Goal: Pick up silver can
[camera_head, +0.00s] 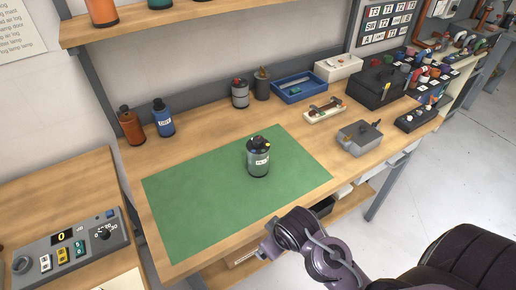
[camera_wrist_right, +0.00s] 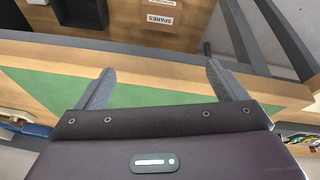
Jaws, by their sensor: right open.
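A silver-grey can (camera_head: 258,158) with a pale label and a dark top with coloured terminals stands upright on the green mat (camera_head: 190,205). Another silver-grey can (camera_head: 240,94) with a red piece on top stands at the back of the bench, beside a darker grey can (camera_head: 262,84). My right gripper (camera_wrist_right: 160,88) is open and empty in the wrist view, with the bench edge and green mat behind its fingers. No can shows in that view. My right arm is at the front edge of the bench in the head view. My left gripper is out of view.
An orange can (camera_head: 131,126) and a blue can (camera_head: 163,118) stand at the back left. A blue tray (camera_head: 300,88), a black box (camera_head: 378,82) and a grey box (camera_head: 359,138) stand to the right. The mat around its can is clear.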

